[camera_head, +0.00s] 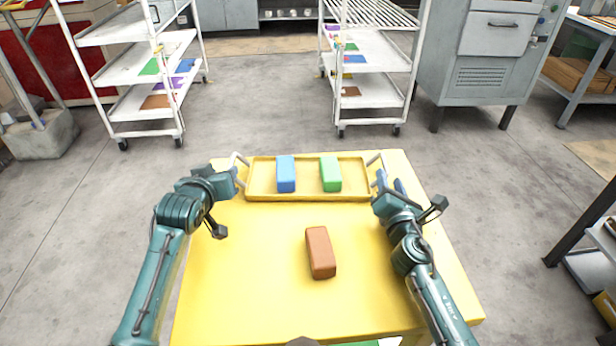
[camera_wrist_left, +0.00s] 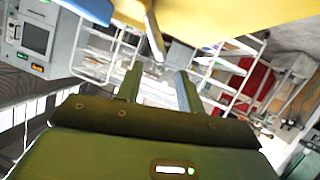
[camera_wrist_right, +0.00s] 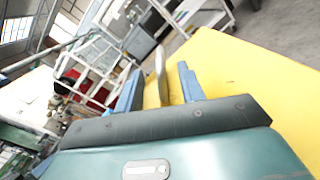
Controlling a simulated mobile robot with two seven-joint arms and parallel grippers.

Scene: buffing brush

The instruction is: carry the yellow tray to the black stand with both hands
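The yellow tray (camera_head: 308,197) lies at the far edge of the yellow table, with a pale handle at each end. A blue block (camera_head: 286,174) and a green block (camera_head: 330,174) stand in it. My left gripper (camera_head: 238,174) is at the tray's left handle; in the left wrist view its fingers (camera_wrist_left: 158,80) are apart, with the handle tip (camera_wrist_left: 153,38) near the gap. My right gripper (camera_head: 388,181) is at the right handle; in the right wrist view its open fingers (camera_wrist_right: 158,82) have the handle (camera_wrist_right: 161,72) between them. No black stand is clearly identifiable.
A brown block (camera_head: 320,252) lies on the yellow table (camera_head: 255,290) between my arms. Two white shelf carts (camera_head: 150,70) and (camera_head: 368,65) and a grey cabinet (camera_head: 490,50) stand beyond. A dark-framed rack (camera_head: 583,228) is at the right edge. Grey floor (camera_head: 265,100) is clear between the carts.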

